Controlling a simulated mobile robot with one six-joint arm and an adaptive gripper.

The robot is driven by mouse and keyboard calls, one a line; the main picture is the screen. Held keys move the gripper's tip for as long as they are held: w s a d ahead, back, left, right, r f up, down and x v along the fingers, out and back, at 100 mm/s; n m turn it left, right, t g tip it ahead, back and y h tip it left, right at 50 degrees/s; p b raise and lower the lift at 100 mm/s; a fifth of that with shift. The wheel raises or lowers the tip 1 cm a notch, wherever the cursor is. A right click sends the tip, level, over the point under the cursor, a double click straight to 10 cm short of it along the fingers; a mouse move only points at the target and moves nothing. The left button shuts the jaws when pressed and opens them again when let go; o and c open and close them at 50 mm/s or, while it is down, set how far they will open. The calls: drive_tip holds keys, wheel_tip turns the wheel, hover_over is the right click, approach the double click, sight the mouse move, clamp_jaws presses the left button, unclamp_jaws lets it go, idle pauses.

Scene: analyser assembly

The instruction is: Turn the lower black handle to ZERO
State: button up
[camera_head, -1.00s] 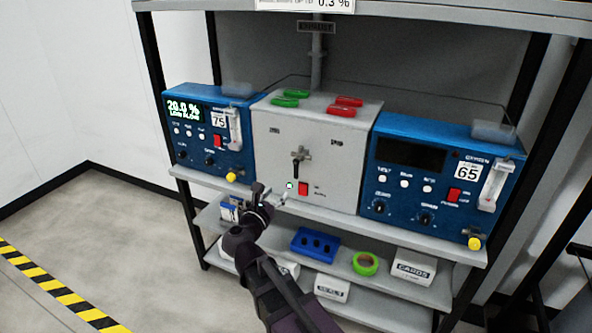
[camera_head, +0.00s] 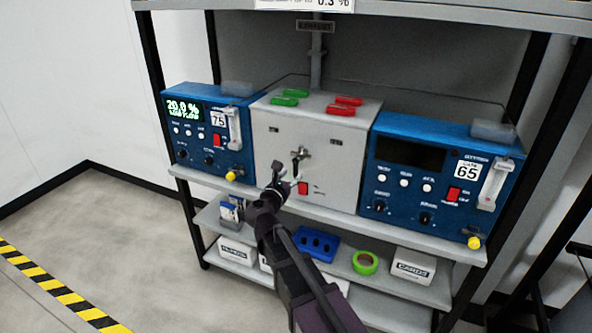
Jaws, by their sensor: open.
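A grey box (camera_head: 322,131) stands in the middle of the shelf between two blue analysers. A small dark handle (camera_head: 301,154) is on its front face, above a red switch (camera_head: 303,188). Its lower part is partly covered by my gripper, so I cannot read its angle or any ZERO mark. My gripper (camera_head: 286,171) is open, just below and left of the handle and in front of the box. I cannot tell whether a finger touches the handle.
The left blue analyser (camera_head: 190,150) shows 20.0 %; the right one (camera_head: 447,155) has a dark display. Green clips (camera_head: 290,97) and red clips (camera_head: 343,106) lie on the box top. The lower shelf holds a blue rack (camera_head: 318,243), green tape (camera_head: 365,262) and small boxes.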

sight(295, 170)
drive_tip(key=shift+x, duration=2)
drive_tip(key=shift+c, duration=0.2)
drive_tip(key=shift+a, duration=0.1)
clamp_jaws()
